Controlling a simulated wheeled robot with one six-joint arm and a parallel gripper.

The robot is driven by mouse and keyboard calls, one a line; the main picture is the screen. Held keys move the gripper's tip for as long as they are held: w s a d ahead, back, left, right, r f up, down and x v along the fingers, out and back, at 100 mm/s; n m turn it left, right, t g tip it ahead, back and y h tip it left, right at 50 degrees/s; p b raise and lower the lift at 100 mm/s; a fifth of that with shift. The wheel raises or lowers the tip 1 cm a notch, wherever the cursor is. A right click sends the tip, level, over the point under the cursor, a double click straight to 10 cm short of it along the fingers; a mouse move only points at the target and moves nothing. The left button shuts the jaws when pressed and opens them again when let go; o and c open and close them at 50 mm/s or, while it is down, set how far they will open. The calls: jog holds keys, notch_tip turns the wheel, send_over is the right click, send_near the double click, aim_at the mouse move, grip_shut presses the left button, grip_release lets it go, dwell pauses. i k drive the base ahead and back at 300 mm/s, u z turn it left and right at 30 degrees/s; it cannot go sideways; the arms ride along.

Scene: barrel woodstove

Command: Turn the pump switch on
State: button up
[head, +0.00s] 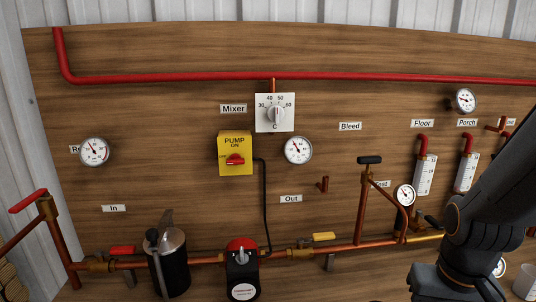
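The pump switch is a yellow box (226,168) on the wooden panel, left of the middle in the head view. It is labelled "PUMP" and "ON". Its red knob (235,160) sits below the label and looks turned roughly sideways, not pointing up at "ON". A black cable leaves the box on the right and runs down. Nothing touches the switch. My dark arm shows at the lower right, well away from the switch. Its gripper fingers do not show in this view.
A white mixer dial (275,112) and a round gauge (298,150) are close to the switch. A red pipe (200,76) runs above. Below are a red-topped pump (242,270), a dark cylinder (168,262) and copper pipes with valves. The space before the switch looks clear.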

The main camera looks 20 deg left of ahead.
aim_at(236, 159)
jog(key=z, duration=0.9)
jog(key=k, duration=0.9)
jog(key=u, duration=1.65)
